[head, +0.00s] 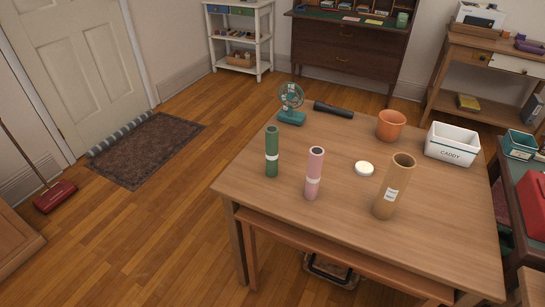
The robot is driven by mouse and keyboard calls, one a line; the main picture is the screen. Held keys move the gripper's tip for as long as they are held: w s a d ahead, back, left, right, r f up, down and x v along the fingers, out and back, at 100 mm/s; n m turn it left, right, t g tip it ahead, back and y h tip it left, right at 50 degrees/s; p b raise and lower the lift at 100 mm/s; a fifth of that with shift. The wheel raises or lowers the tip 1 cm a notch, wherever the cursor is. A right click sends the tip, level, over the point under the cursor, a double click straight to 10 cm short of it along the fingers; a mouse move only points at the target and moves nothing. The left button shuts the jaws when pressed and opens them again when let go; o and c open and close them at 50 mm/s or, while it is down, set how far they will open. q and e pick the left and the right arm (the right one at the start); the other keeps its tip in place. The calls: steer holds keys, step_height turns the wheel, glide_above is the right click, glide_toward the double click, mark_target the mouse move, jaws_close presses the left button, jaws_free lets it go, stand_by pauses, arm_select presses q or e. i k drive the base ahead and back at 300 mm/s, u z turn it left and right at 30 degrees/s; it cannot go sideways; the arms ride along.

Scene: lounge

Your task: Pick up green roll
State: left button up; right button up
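The green roll (272,152) stands upright near the left side of the wooden table (335,217), with a white band around its middle. A pink roll (314,174) stands upright to its right, apart from it. Neither of my grippers shows in the head view. Nothing is touching the green roll.
A tan tube (394,187), white disc (364,168), orange pot (391,125), caddy box (452,143), teal fan (291,104) and black cylinder (333,110) are also on the table. The floor left of the table is clear up to a dark rug (148,149).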

mark_target(271, 131)
steer(key=k, duration=1.25)
steer(key=u, duration=0.85)
steer(key=i, duration=0.85)
steer(key=u, duration=0.45)
steer(key=i, duration=0.85)
steer(key=z, duration=0.95)
steer(key=i, duration=0.4)
steer(key=z, duration=0.35)
